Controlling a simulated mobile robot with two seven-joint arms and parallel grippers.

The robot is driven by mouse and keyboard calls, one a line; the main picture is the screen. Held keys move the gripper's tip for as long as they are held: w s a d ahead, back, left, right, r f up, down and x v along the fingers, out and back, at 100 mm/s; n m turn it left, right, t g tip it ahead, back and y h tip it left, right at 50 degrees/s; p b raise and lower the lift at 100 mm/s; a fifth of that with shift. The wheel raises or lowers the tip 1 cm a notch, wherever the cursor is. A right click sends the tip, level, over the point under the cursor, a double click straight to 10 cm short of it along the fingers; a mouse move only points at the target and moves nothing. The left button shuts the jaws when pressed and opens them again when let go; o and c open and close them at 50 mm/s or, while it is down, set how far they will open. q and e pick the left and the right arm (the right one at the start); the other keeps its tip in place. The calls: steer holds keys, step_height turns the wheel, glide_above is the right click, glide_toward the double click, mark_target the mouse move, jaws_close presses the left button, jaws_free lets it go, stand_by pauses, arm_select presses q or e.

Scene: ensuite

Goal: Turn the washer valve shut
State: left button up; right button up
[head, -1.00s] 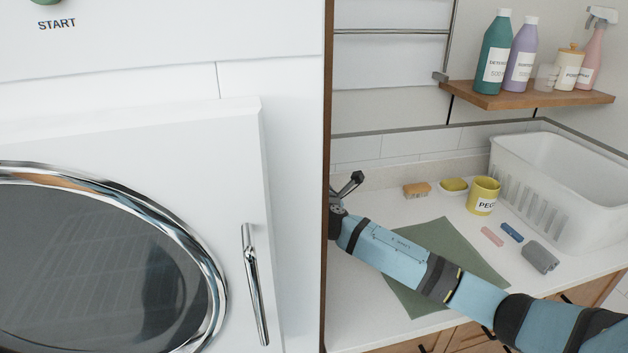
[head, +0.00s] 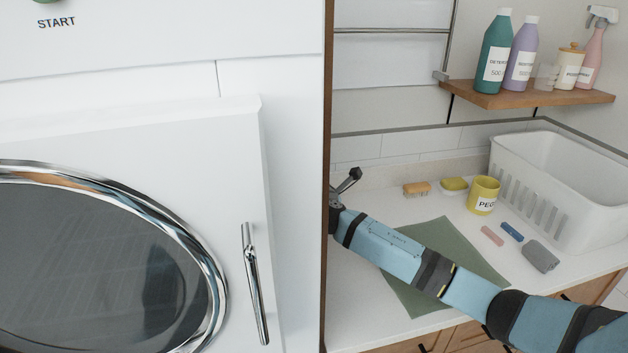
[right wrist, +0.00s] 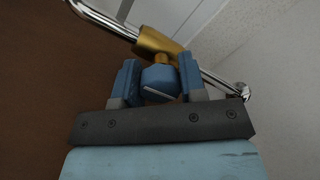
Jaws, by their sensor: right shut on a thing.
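The washer valve shows in the right wrist view, with a brass body (right wrist: 158,42) on a chrome pipe (right wrist: 215,82) and a blue handle (right wrist: 160,80). A pale line on the handle runs nearly left to right in the picture, less steep than the pipe. My right gripper (right wrist: 158,82) has its two blue fingers on either side of the handle, shut on it. In the head view my right arm reaches in from the right, and its gripper is hidden behind the brown panel edge beside the washer (head: 110,130). My left gripper is not in view.
A shelf (head: 530,97) with bottles hangs above. A brown surface (right wrist: 40,90) lies left of the valve.

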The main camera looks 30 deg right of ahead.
steer(key=m+b, duration=0.1)
steer(key=m, duration=0.3)
steer(key=shift+f, duration=0.15)
steer(key=m+b, duration=0.1)
steer(key=m, duration=0.3)
steer(key=shift+m, duration=0.3)
steer(key=m+b, duration=0.1)
steer(key=m, duration=0.3)
steer(key=shift+f, duration=0.1)
steer(key=m, duration=0.4)
steer(key=shift+m, duration=0.4)
steer(key=o, duration=0.9)
steer(key=shift+o, duration=0.2)
steer(key=shift+s, duration=0.1)
